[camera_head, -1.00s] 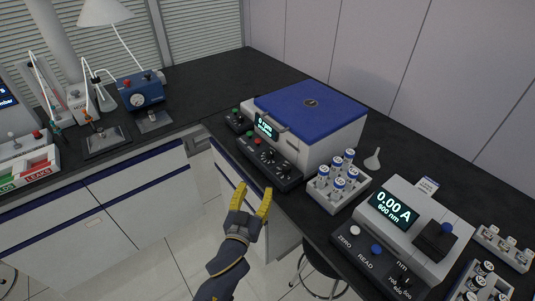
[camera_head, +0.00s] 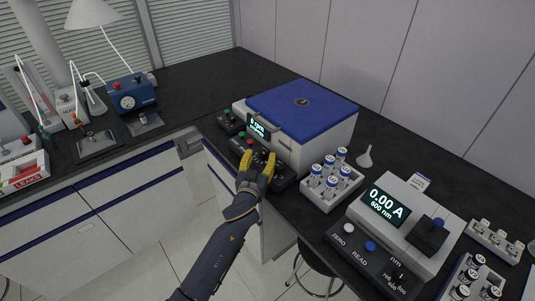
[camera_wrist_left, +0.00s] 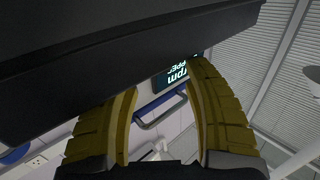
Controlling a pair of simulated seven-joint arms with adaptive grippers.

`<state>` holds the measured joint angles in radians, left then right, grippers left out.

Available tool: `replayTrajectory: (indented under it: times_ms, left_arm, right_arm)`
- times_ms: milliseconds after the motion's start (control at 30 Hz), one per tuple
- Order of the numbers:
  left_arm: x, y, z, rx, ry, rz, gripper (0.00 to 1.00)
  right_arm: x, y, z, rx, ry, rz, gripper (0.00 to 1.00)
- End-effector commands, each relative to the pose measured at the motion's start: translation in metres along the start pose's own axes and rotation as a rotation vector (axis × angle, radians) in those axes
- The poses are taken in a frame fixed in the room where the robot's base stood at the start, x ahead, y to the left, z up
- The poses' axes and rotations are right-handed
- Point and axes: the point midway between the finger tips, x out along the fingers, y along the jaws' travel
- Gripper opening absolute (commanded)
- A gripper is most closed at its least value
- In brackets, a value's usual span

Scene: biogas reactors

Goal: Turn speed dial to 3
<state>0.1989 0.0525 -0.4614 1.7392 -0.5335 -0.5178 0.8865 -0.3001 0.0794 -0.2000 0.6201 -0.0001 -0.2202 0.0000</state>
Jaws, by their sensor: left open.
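A white centrifuge (camera_head: 278,150) with a blue lid (camera_head: 303,108) stands on the black bench, its small display lit in green-blue with "rpm". Its black control panel (camera_head: 234,144) in front carries green and red buttons and dark dials. My left gripper (camera_head: 259,159), with yellow fingers, is open at the panel and covers part of the dials. I cannot tell whether it touches a dial. In the left wrist view the yellow fingers (camera_wrist_left: 160,105) are apart with nothing seen between them, and the display (camera_wrist_left: 177,76) shows beyond them. My right gripper is not in view.
A white rack of blue-capped vials (camera_head: 331,184) stands right of the panel. A photometer (camera_head: 404,224) reading 0.00 A is at the lower right, near a small funnel (camera_head: 364,157). A blue pump box (camera_head: 132,93) stands on the left bench. A stool (camera_head: 322,260) is below.

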Motion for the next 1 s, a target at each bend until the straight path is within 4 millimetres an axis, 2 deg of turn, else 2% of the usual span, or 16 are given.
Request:
replayTrajectory:
  times_ms: [233,633,667,1000]
  left_arm:
    - [0.017,-0.009,0.000,0.000,0.000,-0.013,0.51]
    - [0.020,-0.011,0.000,0.000,-0.001,-0.016,0.51]
    - [0.020,-0.011,0.000,0.000,-0.001,-0.016,0.53]
    - [0.020,-0.011,0.000,0.000,-0.001,-0.015,0.14]
  right_arm:
    - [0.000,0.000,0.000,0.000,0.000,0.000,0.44]
    - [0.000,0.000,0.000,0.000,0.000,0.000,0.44]
    - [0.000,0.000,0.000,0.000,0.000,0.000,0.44]
    - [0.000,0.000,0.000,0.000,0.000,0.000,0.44]
